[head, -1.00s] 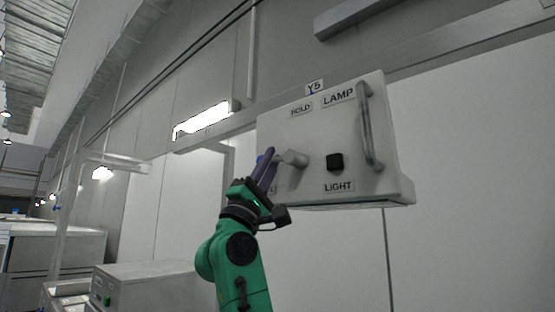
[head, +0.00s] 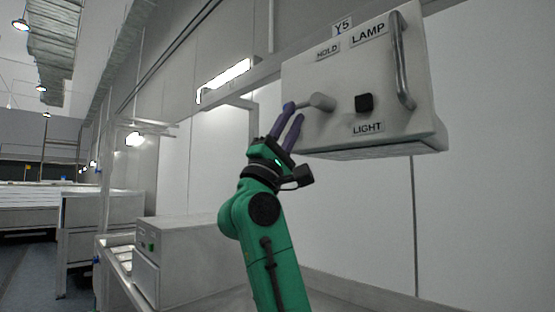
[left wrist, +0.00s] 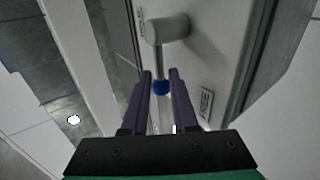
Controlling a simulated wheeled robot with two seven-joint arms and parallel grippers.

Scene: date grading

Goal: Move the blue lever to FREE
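The blue lever has a grey hub (head: 321,102) on the white control box, and its arm points left in the head view. In the left wrist view its blue knob (left wrist: 160,87) hangs below the grey hub (left wrist: 168,28), between HOLD and the FREE label (left wrist: 206,103). My left gripper (head: 294,112) is at the lever's end. In the head view the fingers largely hide the knob and FREE label. My right gripper is not in view.
The box (head: 412,110) also carries a HOLD label (head: 327,49), a black knob (head: 364,103) above LIGHT, and a metal handle (head: 402,62) on the right. A grey cabinet (head: 190,250) stands at lower left. The wall below the box is clear.

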